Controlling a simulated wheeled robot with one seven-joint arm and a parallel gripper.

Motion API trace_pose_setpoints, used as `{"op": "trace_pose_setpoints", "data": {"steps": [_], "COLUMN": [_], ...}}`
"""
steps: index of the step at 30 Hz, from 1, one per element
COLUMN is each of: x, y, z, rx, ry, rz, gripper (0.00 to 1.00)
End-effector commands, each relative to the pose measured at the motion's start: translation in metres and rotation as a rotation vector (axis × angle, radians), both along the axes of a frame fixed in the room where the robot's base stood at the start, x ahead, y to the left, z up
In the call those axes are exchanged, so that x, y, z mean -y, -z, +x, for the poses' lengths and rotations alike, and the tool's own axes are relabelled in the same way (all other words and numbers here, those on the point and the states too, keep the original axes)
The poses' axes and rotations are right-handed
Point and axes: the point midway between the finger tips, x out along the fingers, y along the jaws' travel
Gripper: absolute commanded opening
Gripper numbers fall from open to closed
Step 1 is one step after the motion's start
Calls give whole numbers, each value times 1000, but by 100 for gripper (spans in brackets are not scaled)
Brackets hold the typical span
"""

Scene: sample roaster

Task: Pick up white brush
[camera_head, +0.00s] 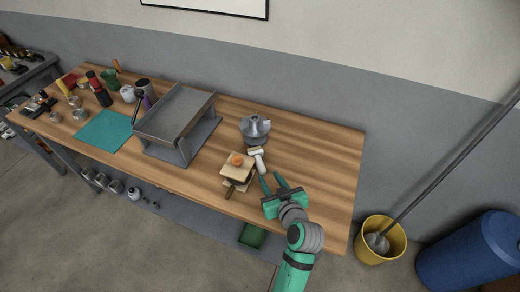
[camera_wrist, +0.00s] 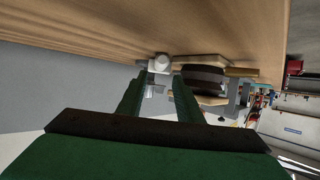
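The white brush (camera_head: 257,158) lies on the wooden workbench, between a grey metal cone and a square wooden piece with an orange knob (camera_head: 238,163). In the wrist view a white rounded end, apparently the brush (camera_wrist: 160,64), shows just beyond my fingertips. My gripper (camera_head: 272,177) is open, with nothing between its fingers. In the head view it is just below and right of the brush, and the fingers point toward it. In the wrist view my gripper (camera_wrist: 158,78) has the brush ahead, and contact cannot be told.
The wooden piece stands close to the left of my fingers. The grey metal cone (camera_head: 255,128) is behind the brush. A grey metal stand (camera_head: 180,115) is further left. The workbench (camera_head: 320,160) is clear to the right. A yellow bucket (camera_head: 381,240) stands on the floor.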

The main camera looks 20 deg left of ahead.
Motion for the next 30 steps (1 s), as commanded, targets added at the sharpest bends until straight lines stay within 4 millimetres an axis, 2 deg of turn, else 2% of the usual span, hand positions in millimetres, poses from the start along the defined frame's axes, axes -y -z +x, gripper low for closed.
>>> {"op": "trace_pose_setpoints", "data": {"steps": [9, 17, 24, 30], "x": [-25, -35, -57, -66], "y": [16, 21, 29, 34], "z": [30, 43, 67, 77], "rx": [-1, 0, -1, 0], "ry": [-2, 0, -1, 0], "rz": [-1, 0, 0, 0], "gripper": [33, 33, 33, 33]}}
